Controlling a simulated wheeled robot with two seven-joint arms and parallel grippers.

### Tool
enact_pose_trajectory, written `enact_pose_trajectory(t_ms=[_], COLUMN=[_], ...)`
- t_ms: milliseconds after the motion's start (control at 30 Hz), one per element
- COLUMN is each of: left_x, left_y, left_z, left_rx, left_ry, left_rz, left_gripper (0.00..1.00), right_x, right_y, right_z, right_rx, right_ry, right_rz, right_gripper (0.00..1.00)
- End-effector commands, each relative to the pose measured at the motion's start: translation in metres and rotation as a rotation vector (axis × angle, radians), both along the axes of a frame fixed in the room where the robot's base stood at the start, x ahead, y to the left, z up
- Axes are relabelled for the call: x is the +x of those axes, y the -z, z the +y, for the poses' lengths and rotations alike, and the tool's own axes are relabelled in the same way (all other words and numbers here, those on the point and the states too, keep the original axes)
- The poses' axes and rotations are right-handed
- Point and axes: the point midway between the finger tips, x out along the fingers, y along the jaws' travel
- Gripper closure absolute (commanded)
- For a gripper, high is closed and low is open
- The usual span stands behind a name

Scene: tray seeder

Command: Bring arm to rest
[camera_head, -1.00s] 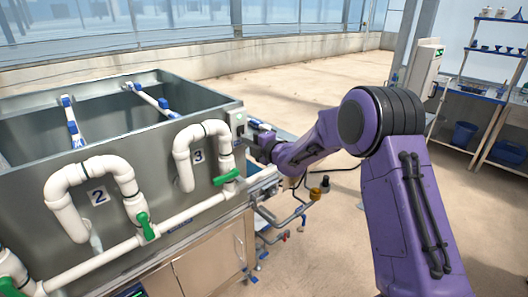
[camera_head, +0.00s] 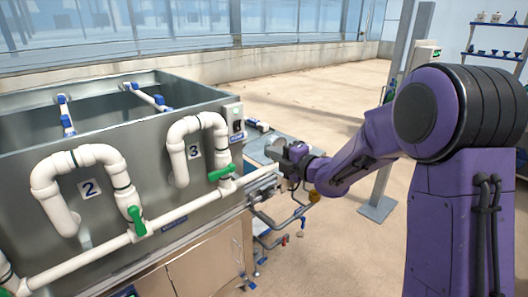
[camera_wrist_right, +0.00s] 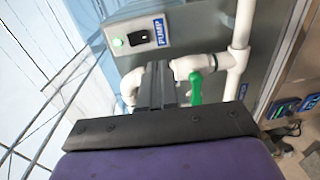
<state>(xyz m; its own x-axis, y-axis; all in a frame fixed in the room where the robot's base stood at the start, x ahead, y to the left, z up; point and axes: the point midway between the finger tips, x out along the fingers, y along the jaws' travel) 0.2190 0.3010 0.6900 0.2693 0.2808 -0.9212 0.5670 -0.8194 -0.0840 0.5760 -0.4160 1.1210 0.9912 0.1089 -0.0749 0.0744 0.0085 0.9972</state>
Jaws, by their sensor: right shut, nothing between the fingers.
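My right arm (camera_head: 366,150) is purple and comes in from the right in the head view. Its dark gripper (camera_head: 275,148) hangs in the air to the right of the steel tank's right end. The gripper is shut and empty. In the right wrist view the closed dark fingers (camera_wrist_right: 158,82) point toward the tank front, with the pump switch box (camera_wrist_right: 137,38) above them and a green valve handle (camera_wrist_right: 195,86) to their right. The switch box also shows in the head view (camera_head: 234,122), apart from the gripper. My left gripper is not in view.
The steel tank (camera_head: 130,155) has white pipes with green valve handles (camera_head: 222,172) along its front. Low pipework (camera_head: 272,222) stands near the tank's right end, below the gripper. A grey post (camera_head: 392,150) stands behind my right arm. Open floor (camera_head: 335,250) lies in front.

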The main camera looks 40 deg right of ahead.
Motion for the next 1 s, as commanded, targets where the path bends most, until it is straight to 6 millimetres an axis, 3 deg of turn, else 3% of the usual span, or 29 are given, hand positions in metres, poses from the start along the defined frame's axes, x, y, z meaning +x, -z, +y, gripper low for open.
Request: enact_pose_trajectory(t_ms=[300, 367, 467, 533, 600, 667, 767, 900, 1000], left_x=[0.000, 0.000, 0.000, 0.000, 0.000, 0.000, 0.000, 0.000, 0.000], left_y=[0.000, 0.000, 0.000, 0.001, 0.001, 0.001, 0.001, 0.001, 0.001], left_z=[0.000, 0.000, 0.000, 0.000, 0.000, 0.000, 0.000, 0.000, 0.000], left_rx=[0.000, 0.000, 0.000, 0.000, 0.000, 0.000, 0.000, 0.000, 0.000], left_ry=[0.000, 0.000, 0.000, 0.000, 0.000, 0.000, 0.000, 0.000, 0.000], left_rz=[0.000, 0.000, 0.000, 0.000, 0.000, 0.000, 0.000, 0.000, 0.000], left_gripper=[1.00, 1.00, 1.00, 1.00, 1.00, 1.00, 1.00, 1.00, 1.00], right_x=[0.000, 0.000, -0.002, -0.006, -0.017, -0.032, -0.070, -0.150, -0.220], right_y=[0.000, -0.002, 0.002, 0.041, 0.095, 0.139, 0.214, 0.310, 0.364], right_z=[0.000, -0.004, -0.006, 0.004, 0.016, 0.026, 0.042, 0.066, 0.083], right_rx=[0.065, 0.194, 0.600, 0.944, 1.221, 1.393, 1.603, 1.752, 1.739], right_ry=[0.005, 0.037, 0.142, 0.248, 0.378, 0.489, 0.703, 1.035, 1.258], right_rz=[0.006, 0.004, -0.012, 0.023, 0.075, 0.111, 0.165, 0.224, 0.283], right_gripper=[1.00, 1.00, 1.00, 1.00, 1.00, 1.00, 1.00, 1.00, 1.00])
